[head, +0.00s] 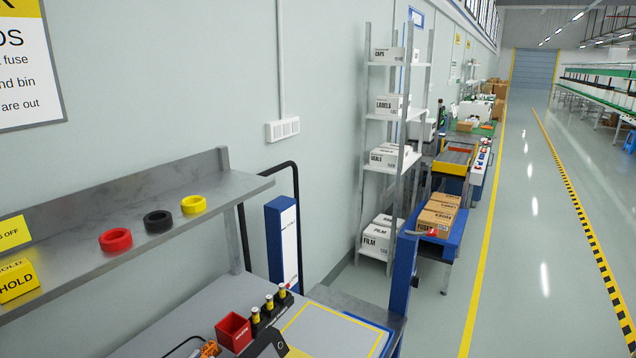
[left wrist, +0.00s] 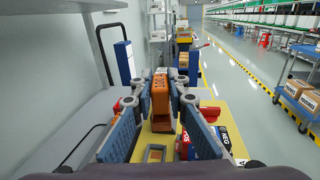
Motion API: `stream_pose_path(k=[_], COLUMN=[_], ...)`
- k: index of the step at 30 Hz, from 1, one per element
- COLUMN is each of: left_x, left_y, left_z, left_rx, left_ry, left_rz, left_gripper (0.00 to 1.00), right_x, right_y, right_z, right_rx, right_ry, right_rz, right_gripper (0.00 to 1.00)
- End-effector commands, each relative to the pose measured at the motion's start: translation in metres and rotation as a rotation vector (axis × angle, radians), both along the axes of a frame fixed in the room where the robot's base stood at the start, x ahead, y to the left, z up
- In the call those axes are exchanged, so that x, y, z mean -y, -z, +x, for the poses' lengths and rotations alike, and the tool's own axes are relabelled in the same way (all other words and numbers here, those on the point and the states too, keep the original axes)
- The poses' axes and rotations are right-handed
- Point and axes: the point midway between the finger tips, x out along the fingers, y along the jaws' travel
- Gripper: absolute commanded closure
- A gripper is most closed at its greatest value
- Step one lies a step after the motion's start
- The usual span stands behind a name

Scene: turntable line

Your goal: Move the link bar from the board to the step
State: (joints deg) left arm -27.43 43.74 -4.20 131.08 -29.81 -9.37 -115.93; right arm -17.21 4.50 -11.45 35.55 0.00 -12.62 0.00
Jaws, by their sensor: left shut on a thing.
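My left gripper (left wrist: 162,88) shows in the left wrist view, shut on an upright orange piece (left wrist: 160,98) with openings in its lower part. This piece appears to be the link bar. It is held over a yellow surface (left wrist: 206,104), and the gap below it cannot be judged. I cannot make out which parts are the board and the step. My right gripper is in neither view.
A metal shelf (head: 120,220) above carries red, black and yellow rings. A blue post (head: 403,275) rises at the bench's right end.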

Motion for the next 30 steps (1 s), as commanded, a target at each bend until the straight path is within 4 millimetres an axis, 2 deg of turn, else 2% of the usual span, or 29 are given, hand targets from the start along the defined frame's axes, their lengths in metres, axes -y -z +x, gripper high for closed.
stream_pose_path(k=[4, 9, 18, 22, 30], left_x=[0.016, 0.025, 0.026, 0.024, 0.021], left_y=[0.01, 0.008, -0.001, 0.003, 0.022], left_z=[-0.011, -0.021, -0.032, -0.04, -0.08], left_rx=[0.006, 0.016, 0.025, 0.021, 0.013], left_ry=[-0.108, -0.231, -0.361, -0.378, -0.39], left_rz=[-0.007, -0.012, -0.023, -0.019, -0.013], left_gripper=[1.0, 1.0, 1.0, 1.0, 1.0], right_x=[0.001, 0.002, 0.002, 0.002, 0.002], right_y=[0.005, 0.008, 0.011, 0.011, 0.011], right_z=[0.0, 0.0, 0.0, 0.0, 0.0], right_rx=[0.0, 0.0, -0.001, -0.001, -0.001], right_ry=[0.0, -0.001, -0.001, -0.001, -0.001], right_rz=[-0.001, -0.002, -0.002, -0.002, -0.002], right_gripper=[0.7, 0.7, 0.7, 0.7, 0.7])
